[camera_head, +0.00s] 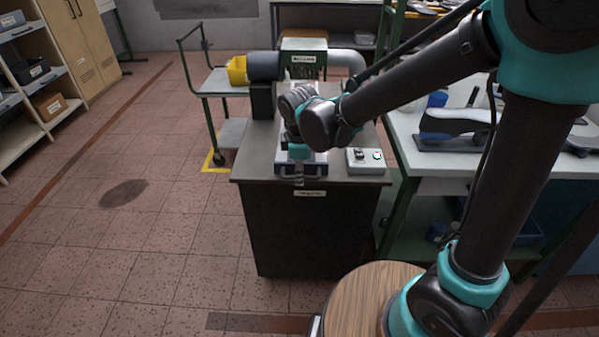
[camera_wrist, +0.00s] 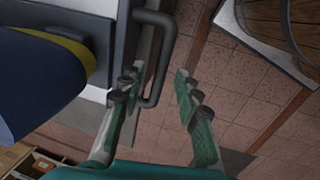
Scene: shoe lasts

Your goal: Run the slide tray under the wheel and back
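The slide tray (camera_head: 315,168) sits low on the front of the machine on a dark bench, with its handle (camera_head: 299,181) at the front edge. In the wrist view the handle (camera_wrist: 167,62) is a dark U-shaped bar on the tray's edge (camera_wrist: 126,38). My gripper (camera_wrist: 156,78) is open, with green fingers. The handle's bar shows between the fingers, nearer the left one; I cannot tell whether they touch. A dark blue piece with a yellow band (camera_wrist: 68,45) lies on the tray. In the head view my arm hides most of the gripper and the wheel area.
A control box (camera_head: 364,160) with a green button stands on the bench (camera_head: 262,150), right of the tray. A white-topped table (camera_head: 440,165) with shoe-shaped items is at the right. A green-framed cart (camera_head: 215,83) with a yellow bin (camera_head: 237,71) stands left.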

